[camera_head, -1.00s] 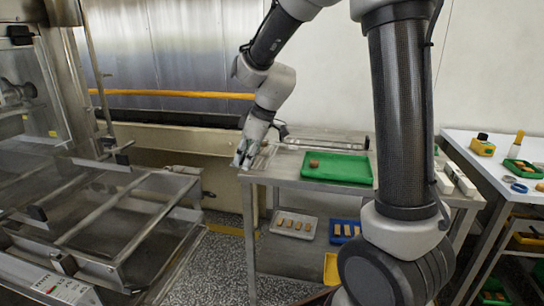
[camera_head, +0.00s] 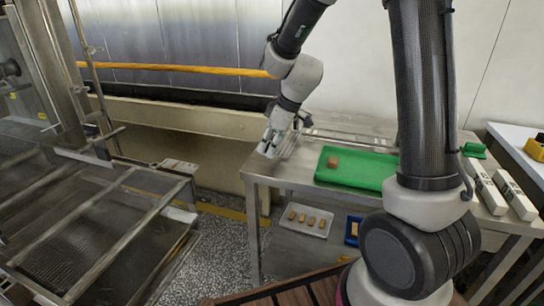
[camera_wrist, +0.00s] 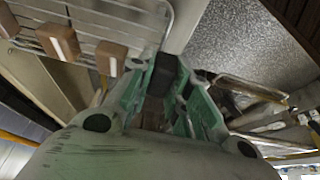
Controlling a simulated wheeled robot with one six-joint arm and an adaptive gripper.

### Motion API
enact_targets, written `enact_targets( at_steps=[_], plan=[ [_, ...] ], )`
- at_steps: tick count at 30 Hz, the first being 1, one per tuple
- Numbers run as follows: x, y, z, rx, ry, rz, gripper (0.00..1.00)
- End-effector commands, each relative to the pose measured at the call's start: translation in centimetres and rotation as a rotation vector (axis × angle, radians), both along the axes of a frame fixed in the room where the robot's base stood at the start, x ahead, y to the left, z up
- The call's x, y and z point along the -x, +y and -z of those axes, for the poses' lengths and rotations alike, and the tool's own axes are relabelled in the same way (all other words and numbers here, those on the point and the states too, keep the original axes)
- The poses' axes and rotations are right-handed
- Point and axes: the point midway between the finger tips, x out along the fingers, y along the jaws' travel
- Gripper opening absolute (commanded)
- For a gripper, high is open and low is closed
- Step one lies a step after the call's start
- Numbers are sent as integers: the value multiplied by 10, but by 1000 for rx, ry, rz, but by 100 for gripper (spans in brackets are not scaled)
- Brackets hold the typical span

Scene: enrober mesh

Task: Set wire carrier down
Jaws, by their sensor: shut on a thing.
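My gripper (camera_head: 276,141) is low over the left end of the steel table (camera_head: 291,176). In the wrist view its green fingers (camera_wrist: 164,72) are closed around a small dark block (camera_wrist: 163,75), which looks like a grip of the wire carrier. Thin wire-like lines (camera_head: 290,147) show beside the fingers in the head view; the carrier's outline is hard to make out. I cannot tell whether it touches the table top. In the wrist view, brown bars (camera_wrist: 58,42) lie on a pale lined surface at upper left; I cannot tell whether that is the carrier.
A green tray (camera_head: 330,178) with one brown block (camera_head: 333,162) lies right of my gripper. Below is a grey tray (camera_head: 287,229) of brown bars and a blue tray (camera_head: 352,231). White boxes (camera_head: 490,190) stand at right. A mesh conveyor (camera_head: 60,226) is at left.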

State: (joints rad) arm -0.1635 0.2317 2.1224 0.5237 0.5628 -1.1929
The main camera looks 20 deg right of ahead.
Motion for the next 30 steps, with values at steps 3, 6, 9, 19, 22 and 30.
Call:
enact_targets(
  at_steps=[3, 6, 9, 19, 22, 30],
  plan=[
    [0, 0, 12, 0, 1, 0, 0],
    [0, 0, 27, 1, 2, 1, 0],
    [-1, 0, 40, 1, -1, 0, 0],
    [0, 0, 44, 1, -3, -1, 32],
    [0, 0, 44, 1, -3, -1, 41],
    [0, 0, 43, 1, -3, -1, 41]
  ],
)
